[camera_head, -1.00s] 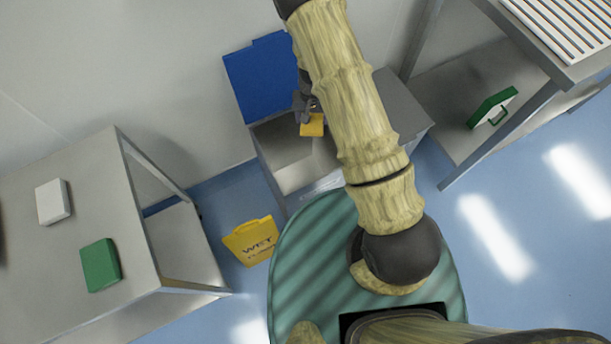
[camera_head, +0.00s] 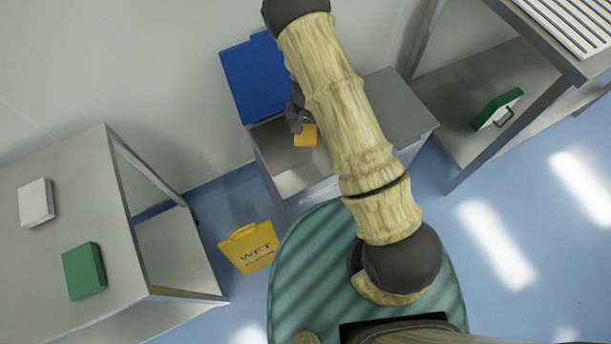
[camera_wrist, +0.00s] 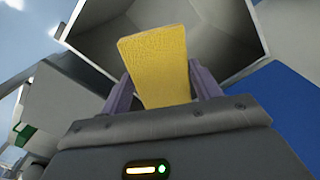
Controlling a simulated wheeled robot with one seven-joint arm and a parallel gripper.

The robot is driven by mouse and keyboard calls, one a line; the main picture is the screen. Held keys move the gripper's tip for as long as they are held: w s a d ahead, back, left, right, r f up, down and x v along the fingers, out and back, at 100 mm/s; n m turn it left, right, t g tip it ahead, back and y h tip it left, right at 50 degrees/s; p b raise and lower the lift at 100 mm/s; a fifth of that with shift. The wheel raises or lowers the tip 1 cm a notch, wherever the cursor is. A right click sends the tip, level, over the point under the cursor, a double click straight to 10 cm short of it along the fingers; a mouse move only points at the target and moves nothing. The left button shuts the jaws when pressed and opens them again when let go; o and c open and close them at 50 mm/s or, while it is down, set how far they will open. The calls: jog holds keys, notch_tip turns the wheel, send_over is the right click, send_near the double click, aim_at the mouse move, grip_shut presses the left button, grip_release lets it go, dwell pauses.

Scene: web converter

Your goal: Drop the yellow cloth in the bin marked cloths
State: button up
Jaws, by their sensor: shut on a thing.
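The yellow cloth (camera_head: 306,135) is held in my gripper (camera_head: 297,118), over the open compartment of a grey metal bin (camera_head: 262,160). In the wrist view the cloth (camera_wrist: 157,66) sticks out between the two purple-grey fingers of my gripper (camera_wrist: 162,92), with the open bin's inner walls (camera_wrist: 222,40) beyond it. A blue panel (camera_head: 250,80) stands at the back of the open compartment. Much of my gripper is hidden behind my arm in the head view. I cannot read any cloths marking on the bin.
A grey closed top (camera_head: 392,108) adjoins the open compartment on the right. A yellow wet-floor sign (camera_head: 250,248) stands on the blue floor. The left table bears a white block (camera_head: 36,203) and a green block (camera_head: 84,271). A green handled item (camera_head: 497,108) is on the right shelf.

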jog(key=shift+f+b, duration=0.85)
jog(key=shift+f, duration=0.6)
jog(key=o, duration=1)
jog(key=shift+o, duration=0.2)
jog(key=shift+r, duration=0.15)
notch_tip(320, 180, up, 17)
jog(key=p, duration=0.3)
jog(key=shift+r, duration=0.1)
